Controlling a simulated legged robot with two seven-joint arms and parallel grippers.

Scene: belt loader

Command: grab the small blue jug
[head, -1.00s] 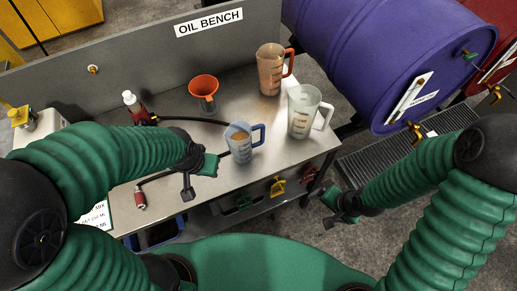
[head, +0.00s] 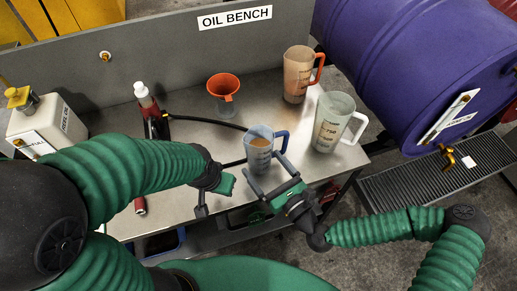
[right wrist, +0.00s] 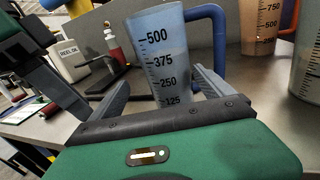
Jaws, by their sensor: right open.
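The small blue jug (head: 259,155) stands upright on the bench, its blue handle (head: 281,141) to the right. My right gripper (head: 268,175) is open in front of it, its fingers pointing at the jug. In the right wrist view the jug (right wrist: 163,60) shows between the two spread fingers (right wrist: 160,95), with its handle on the right. The gripper hides its base, and I cannot tell whether the fingers touch it. My left gripper (head: 216,196) hangs left of the jug, apart from it. Its jaw opening is unclear.
A larger clear jug (head: 331,125) and an orange jug (head: 297,75) stand to the right and behind. An orange funnel (head: 223,88), a red bottle (head: 148,104) and a dark hose (head: 205,121) are on the bench (head: 185,140). A purple drum (head: 400,60) lies at right.

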